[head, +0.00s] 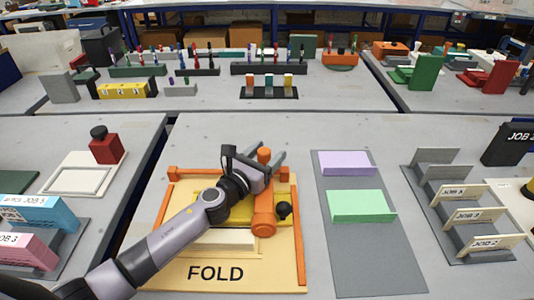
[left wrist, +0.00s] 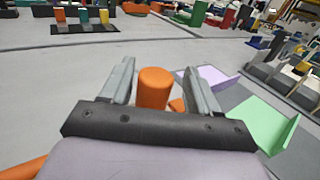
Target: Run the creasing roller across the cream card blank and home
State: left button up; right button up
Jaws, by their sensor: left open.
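The FOLD board (head: 217,273) lies on the middle table, with orange rails along its sides. The orange creasing roller (head: 264,212) stands over the board's right part, with an upright orange handle and a black knob (head: 284,210). What looks like the cream card blank (head: 228,243) lies on the board, partly hidden under my arm. My left gripper (head: 264,163) is open at the roller's far end. In the left wrist view, the orange handle (left wrist: 153,88) stands between its fingers (left wrist: 158,88), with a gap on each side. My right gripper is not in view.
A grey mat (head: 365,250) to the right holds a lilac card (head: 346,163) and a green card (head: 361,206). A grey rack (head: 442,182) with JOB cards stands further right. A red-and-black stamp (head: 104,147) stands at left. The table beyond the board is clear.

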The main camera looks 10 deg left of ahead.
pick_arm(q)
jog(key=shift+v, duration=3.5)
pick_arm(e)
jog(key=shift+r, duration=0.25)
pick_arm(q)
jog(key=shift+r, duration=0.1)
